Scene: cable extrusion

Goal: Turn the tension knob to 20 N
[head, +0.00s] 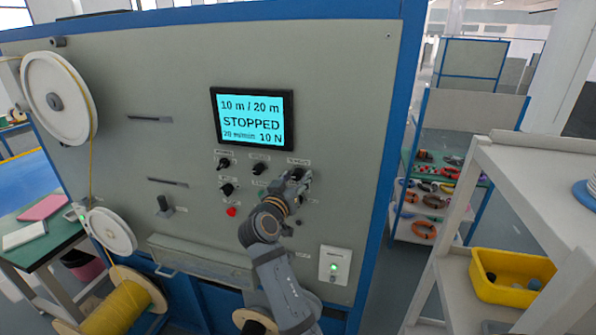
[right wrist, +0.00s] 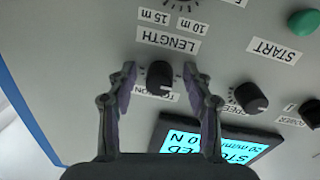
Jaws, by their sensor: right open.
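The tension knob (right wrist: 160,76) is a small black knob with a pale pointer mark, on the grey panel. It shows between the two fingers of my right gripper (right wrist: 159,70), which is open with a finger on each side and a visible gap to the knob. In the head view my right gripper (head: 297,183) is up against the panel and largely hides the knob. The display (head: 253,118) reads 10 m / 20 m, STOPPED, 20 m/min and 10 N. My left gripper is not in view.
Other black knobs (head: 227,189) and a red button (head: 231,212) sit left of my right gripper. In the upside-down wrist view, a neighbouring knob (right wrist: 250,97) and a green button (right wrist: 304,22) show. A shelf with a yellow bin (head: 510,278) stands at the right.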

